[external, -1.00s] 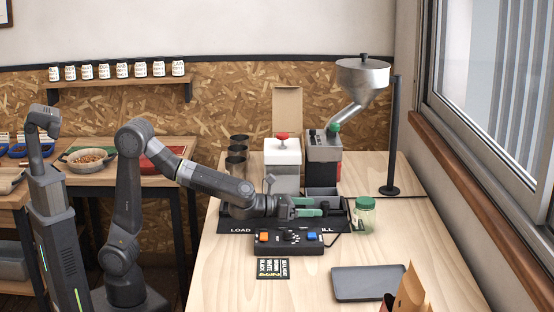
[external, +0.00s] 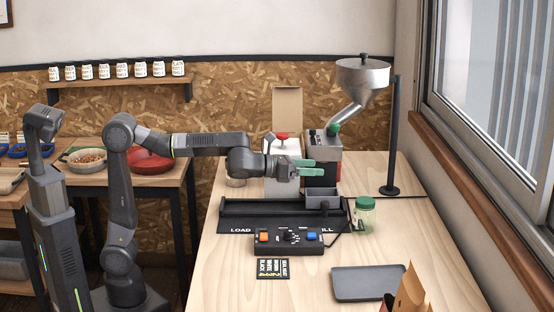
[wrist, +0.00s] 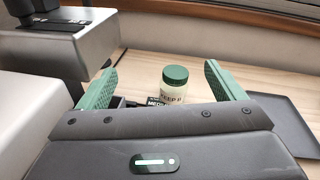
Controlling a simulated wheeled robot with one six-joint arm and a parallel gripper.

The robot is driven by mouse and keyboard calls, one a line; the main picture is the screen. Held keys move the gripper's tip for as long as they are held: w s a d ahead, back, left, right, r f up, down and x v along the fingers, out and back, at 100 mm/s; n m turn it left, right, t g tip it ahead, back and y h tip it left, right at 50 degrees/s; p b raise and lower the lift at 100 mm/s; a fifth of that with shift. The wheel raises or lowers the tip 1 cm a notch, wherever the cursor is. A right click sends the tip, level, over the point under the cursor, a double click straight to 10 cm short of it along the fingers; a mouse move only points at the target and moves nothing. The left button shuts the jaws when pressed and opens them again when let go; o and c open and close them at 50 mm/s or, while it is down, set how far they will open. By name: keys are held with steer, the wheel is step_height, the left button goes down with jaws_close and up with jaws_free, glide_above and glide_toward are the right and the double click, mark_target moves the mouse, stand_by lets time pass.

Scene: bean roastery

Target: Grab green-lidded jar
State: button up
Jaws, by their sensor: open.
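The green-lidded jar (external: 364,216) stands upright on the wooden table, at the right end of the black tray. It is a clear or pale jar with a dark green lid and a label; in the wrist view the jar (wrist: 174,88) sits between and beyond my two green fingers. My gripper (external: 308,167) is open and empty, held above the table in front of the grinder, up and to the left of the jar. In the wrist view my gripper (wrist: 165,84) shows its fingers wide apart, not touching the jar.
The black tray (external: 235,222) holds a grey bin (external: 322,200). A control box (external: 290,243) with orange and blue buttons is in front. The grinder (external: 322,150) and a white machine (external: 284,180) stand behind. A black post (external: 393,140) is right; a dark flat tray (external: 368,284) lies nearer.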

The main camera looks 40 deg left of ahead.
step_height(320, 180, up, 6)
steer(key=n+g+y+p, duration=0.65)
steer(key=n+p, duration=1.45)
steer(key=n, duration=0.7)
glide_above(364, 200)
steer(key=s+a, duration=0.3)
steer(key=d+f+n+y+p, duration=0.1)
steer(key=f+n+p, duration=0.1)
steer(key=f+n, duration=0.1)
steer(key=w+d+f+n+g+p, duration=0.1)
steer(key=f+n+p, duration=0.2)
steer(key=f, duration=0.3)
steer(key=d+f+n+g+y+p, duration=0.1)
steer(key=f+n+p, duration=0.2)
steer(key=f+n, duration=0.1)
steer(key=shift+w+d+f+n+g+y, duration=0.15)
steer(key=shift+w+f+n+g+y, duration=0.15)
steer(key=shift+n, duration=0.3)
steer(key=shift+p+x, duration=1.15)
steer(key=shift+x, duration=1.7)
steer(key=shift+w, duration=0.1)
steer(key=shift+c, duration=0.2)
